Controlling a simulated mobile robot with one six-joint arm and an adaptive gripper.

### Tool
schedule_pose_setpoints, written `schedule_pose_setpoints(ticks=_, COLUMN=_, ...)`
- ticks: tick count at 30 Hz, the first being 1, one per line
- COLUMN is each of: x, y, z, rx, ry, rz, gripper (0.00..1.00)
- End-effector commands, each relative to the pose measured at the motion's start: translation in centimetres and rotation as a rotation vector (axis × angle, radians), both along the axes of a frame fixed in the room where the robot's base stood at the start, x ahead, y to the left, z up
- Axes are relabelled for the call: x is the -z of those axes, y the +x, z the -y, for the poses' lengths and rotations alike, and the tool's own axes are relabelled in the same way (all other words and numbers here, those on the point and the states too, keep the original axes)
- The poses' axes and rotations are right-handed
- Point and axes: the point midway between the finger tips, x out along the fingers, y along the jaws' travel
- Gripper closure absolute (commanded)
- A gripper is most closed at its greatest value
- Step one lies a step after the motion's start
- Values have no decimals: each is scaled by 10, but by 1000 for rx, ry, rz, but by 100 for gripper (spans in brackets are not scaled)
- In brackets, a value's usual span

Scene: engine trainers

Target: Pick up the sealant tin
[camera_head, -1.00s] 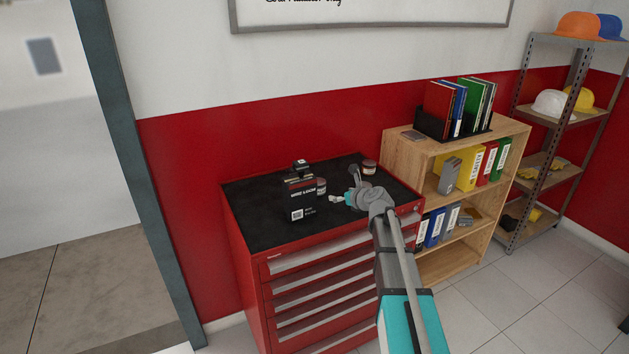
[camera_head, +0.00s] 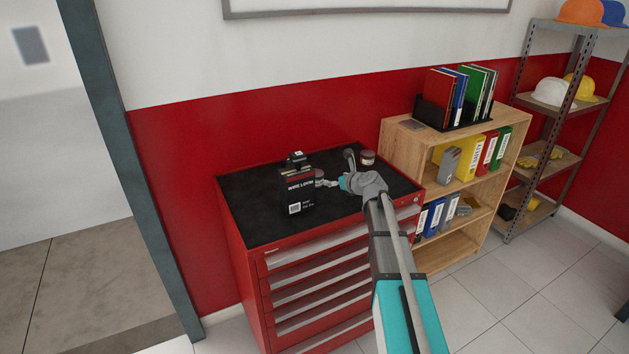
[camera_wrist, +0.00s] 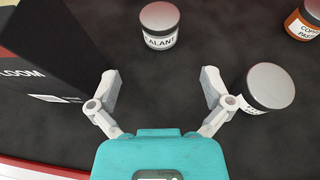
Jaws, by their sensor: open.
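The sealant tin (camera_wrist: 159,27) is a small round tin with a grey lid and a white label, its lettering partly cut by the curve. In the wrist view it stands upright on the black top, straight ahead of my gripper (camera_wrist: 160,88), beyond the fingertips and apart from them. My gripper is open with nothing between its fingers. In the head view my gripper (camera_head: 328,183) is low over the cabinet top, beside the black box. A small tin (camera_head: 319,174) there, partly hidden by the box, looks like the sealant tin.
A tall black box (camera_wrist: 50,55) stands close on the left. Another grey-lidded tin (camera_wrist: 268,88) is right beside the right finger. The red cabinet (camera_head: 250,230) adjoins a wooden shelf (camera_head: 400,143).

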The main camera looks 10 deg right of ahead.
Motion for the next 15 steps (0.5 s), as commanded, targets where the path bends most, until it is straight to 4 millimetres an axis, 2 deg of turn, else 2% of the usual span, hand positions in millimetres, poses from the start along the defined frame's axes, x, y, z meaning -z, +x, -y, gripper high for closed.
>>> schedule_pose_setpoints(ticks=9, x=21, y=42, z=-18, rx=-1, ry=0, rz=0, gripper=0)
schedule_pose_setpoints(ticks=15, x=28, y=60, z=-26, rx=-1, ry=0, rz=0, gripper=0)
